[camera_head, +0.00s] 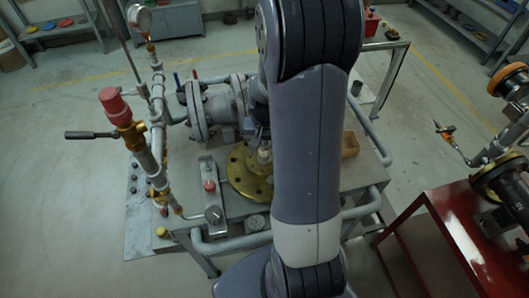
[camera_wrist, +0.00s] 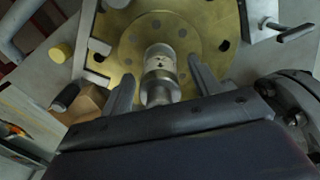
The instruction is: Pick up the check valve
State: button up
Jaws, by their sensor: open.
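The check valve appears to be the small pale metal cylinder (camera_wrist: 160,68) with a dark marking, on the brass flange (camera_wrist: 205,35) in the wrist view. In the head view it shows as a small pale piece (camera_head: 265,153) above the flange (camera_head: 241,172), partly covered by my arm. My gripper (camera_wrist: 162,78) is open, with one finger on each side of the cylinder and a visible gap to each finger. The cylinder's lower end is close to my gripper's palm in the picture. I cannot tell whether anything touches it.
A large grey flanged valve (camera_head: 212,110) stands just behind the brass flange. A gauge pipe with a red cap (camera_head: 113,103) rises at the left. A small wooden box (camera_head: 350,145) is right of my arm. A red stand (camera_head: 465,235) with pipework is at the right.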

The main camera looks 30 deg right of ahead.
jog(key=shift+f, duration=0.3)
grip_shut()
dwell(0.5)
notch_tip(320, 180, up, 10)
jog(key=shift+r+b, duration=0.1)
jog(key=shift+b, duration=0.25)
jog(key=shift+r+p, duration=1.85)
jog(key=shift+r, duration=0.4)
